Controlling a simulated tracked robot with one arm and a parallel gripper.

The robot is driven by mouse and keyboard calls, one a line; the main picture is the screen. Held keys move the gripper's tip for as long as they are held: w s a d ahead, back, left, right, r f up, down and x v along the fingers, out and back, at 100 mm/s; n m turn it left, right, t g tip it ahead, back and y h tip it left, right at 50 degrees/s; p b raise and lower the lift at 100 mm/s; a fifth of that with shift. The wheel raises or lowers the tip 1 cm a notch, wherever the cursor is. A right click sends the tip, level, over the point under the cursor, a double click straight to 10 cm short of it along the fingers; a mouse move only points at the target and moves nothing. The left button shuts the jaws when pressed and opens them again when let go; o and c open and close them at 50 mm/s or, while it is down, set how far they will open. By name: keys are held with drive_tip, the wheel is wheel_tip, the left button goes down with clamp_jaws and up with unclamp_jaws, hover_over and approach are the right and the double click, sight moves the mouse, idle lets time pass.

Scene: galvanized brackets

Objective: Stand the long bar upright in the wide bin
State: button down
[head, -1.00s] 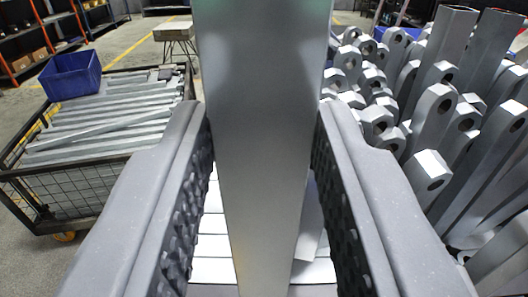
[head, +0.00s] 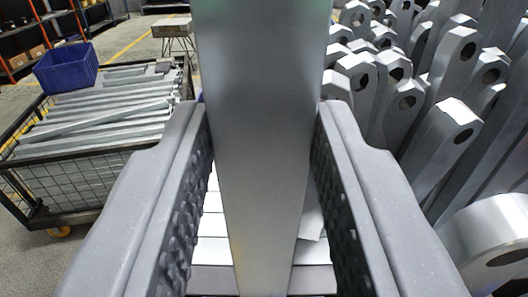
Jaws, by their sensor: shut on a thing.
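The long bar (head: 262,130) is a smooth grey metal bar. It stands upright in the middle of the head view and runs off the top edge. My gripper (head: 262,150) is shut on it, with a dark ridged pad on either side. The bar's lower end reaches the bottom of the picture, where I cannot tell what it touches. I cannot make out for certain which container is the wide bin.
A black mesh cart (head: 75,185) at left holds several flat-lying bars and a blue bin (head: 66,68). Many upright bars with holed ends (head: 440,135) crowd the right. A round metal ring (head: 490,245) is at lower right. Pale slats (head: 212,225) lie below the gripper.

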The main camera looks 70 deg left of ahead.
sight(262, 226)
drive_tip(key=shift+f+b, duration=2.15)
drive_tip(key=shift+b, duration=0.5)
drive_tip(key=c, duration=1)
unclamp_jaws()
drive_tip(key=shift+f, duration=0.1)
drive_tip(key=shift+d, duration=0.15)
drive_tip(key=v, duration=1.3)
drive_tip(key=shift+s+d, duration=0.15)
drive_tip(key=shift+d, duration=0.1)
